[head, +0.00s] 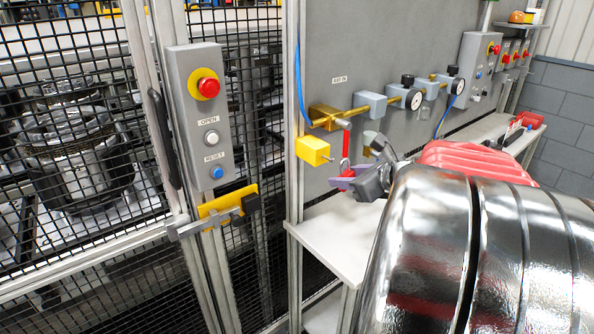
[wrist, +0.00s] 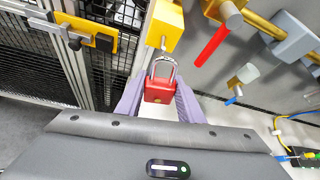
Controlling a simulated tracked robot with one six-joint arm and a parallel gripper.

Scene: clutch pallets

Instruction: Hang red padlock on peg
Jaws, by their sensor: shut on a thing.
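The red padlock (wrist: 159,91) is upright between the two purple fingers of my gripper (wrist: 160,104), which is shut on its body. Its silver shackle (wrist: 164,63) points away from the gripper toward a yellow block (wrist: 166,22) with a short metal peg (wrist: 163,43). In the wrist view the shackle's top lies close to the peg tip; whether they touch is unclear. In the head view the yellow block (head: 311,150) is on the panel's edge post.
A red valve handle (head: 346,145) hangs from the brass pipe (head: 327,117) close above my gripper. A white shelf (head: 338,237) lies below. A control box (head: 201,112) and yellow latch (head: 230,204) are on the mesh fence at left.

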